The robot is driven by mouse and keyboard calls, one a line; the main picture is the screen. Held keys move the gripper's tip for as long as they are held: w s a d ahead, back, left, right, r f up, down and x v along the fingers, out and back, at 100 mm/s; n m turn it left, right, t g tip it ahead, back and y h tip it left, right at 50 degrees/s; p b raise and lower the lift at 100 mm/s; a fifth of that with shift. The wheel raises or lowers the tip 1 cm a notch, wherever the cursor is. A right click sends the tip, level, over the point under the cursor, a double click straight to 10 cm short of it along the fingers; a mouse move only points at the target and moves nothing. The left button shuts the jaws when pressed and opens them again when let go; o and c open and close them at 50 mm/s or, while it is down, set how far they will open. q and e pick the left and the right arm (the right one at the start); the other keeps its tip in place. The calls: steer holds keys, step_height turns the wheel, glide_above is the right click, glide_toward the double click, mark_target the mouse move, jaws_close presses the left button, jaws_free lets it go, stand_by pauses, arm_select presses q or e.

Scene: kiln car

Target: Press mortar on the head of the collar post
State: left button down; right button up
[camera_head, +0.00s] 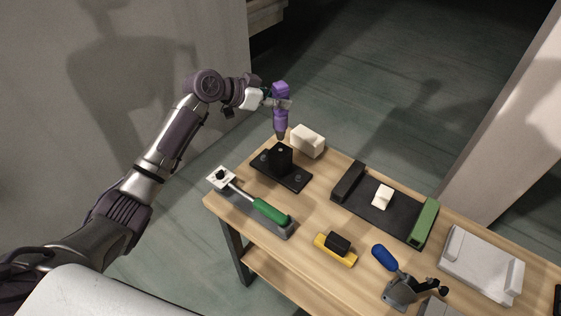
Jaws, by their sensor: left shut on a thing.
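My left gripper (268,101) is shut on a purple tool (281,93). The tool is roughly upright, with its dark tip pointing down. The tip is over or just behind a black block (280,157) on a dark base plate (293,179) at the table's back left corner. I cannot tell whether the tip touches it. I cannot tell which thing is the collar post, and no mortar can be made out. My right gripper is not in view.
On the wooden table (306,217) are a white block (308,140), a green-handled tool (268,211), a yellow and black piece (335,250), a dark tray (380,212) with a small white block, a blue-handled device (401,290) and a pale grey tray (478,267).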

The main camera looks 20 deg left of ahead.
mark_target(279, 84)
arm_select(q)
steer(key=shift+r+p, duration=1.45)
steer(key=shift+r, duration=1)
steer(key=shift+f, duration=0.15)
steer(key=s+f+m+g+h+b, duration=0.1)
steer(key=s+f+b, duration=0.2)
steer(key=s, duration=1)
steer(key=s+d+f+m+b, duration=0.1)
steer(key=s+f+b, duration=0.2)
steer(key=s, duration=1)
step_height(279, 84, down, 2)
steer(key=shift+s+d+f+m+g+h+b, duration=0.1)
steer(key=shift+s+d+m+g+h+b, duration=0.2)
steer(key=shift+g+h+b, duration=0.1)
